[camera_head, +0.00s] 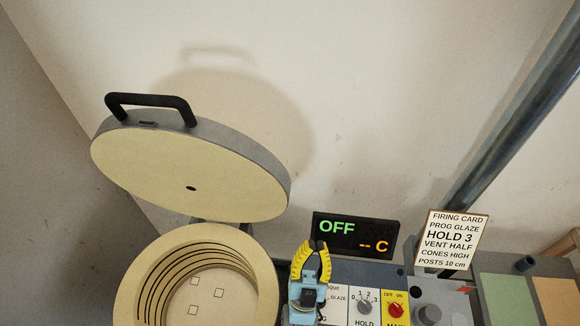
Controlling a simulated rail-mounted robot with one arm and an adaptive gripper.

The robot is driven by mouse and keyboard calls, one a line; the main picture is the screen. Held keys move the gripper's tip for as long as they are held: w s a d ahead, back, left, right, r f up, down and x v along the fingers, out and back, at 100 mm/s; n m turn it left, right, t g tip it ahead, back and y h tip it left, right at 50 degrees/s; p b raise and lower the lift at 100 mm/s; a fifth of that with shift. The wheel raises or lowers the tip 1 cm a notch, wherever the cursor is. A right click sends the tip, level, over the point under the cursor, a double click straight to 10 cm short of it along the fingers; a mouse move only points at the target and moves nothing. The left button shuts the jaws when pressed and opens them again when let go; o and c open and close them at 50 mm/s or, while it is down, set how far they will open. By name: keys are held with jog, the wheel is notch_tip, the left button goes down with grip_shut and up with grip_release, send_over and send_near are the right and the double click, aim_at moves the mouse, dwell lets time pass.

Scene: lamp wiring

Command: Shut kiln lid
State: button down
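The kiln lid (187,172) is a round slab with a cream underside, a grey rim and a small dark hole. It stands raised and tilted back on its hinge behind the kiln. Its black bar handle (150,99) is at the upper left edge. The open kiln (150,270) is below it, with grooved inner walls and small square marks on its floor. My gripper (318,245), yellow and black on a light blue body, is right of the kiln, in front of the display. Its fingertips appear together with nothing between them. It is apart from the lid and handle.
A display (356,235) reads OFF and -- C. The control panel below has a HOLD knob (365,306) and a red switch (396,310). A firing card (455,240) stands to the right. A dark slanted pole (515,125) rises behind it. Space above the display is clear.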

jog(key=w+d+f+m+g+y+b, duration=0.2)
jog(key=w+d+f+g+b, duration=0.15)
jog(key=w+d+f, duration=0.6)
jog(key=w+d+f+m+g+y+b, duration=0.2)
jog(key=w+d+f+g, duration=0.4)
jog(key=w, duration=0.6)
jog(key=w+d+f+m+g+y+b, duration=0.25)
jog(key=w+d+f, duration=0.35)
jog(key=w+f, duration=0.35)
jog(key=w+a+r+n+g+y+b, duration=0.1)
jog(key=w+a+r+n+y+b, duration=0.3)
jog(key=a+y, duration=0.4)
jog(key=s+a+r+n+g+y+b, duration=0.1)
jog(key=s+a+r+n+g+y, duration=0.25)
jog(key=r+y, duration=0.3)
jog(key=s+a+r+n+g+y, duration=0.2)
jog(key=s+a+r+y, duration=0.2)
jog(key=r+y, duration=0.3)
jog(key=w+a+r+h+p, duration=0.1)
jog(key=a+p, duration=0.3)
jog(key=a, duration=0.5)
jog(key=shift+w+a, duration=0.25)
jog(key=shift+w, duration=0.1)
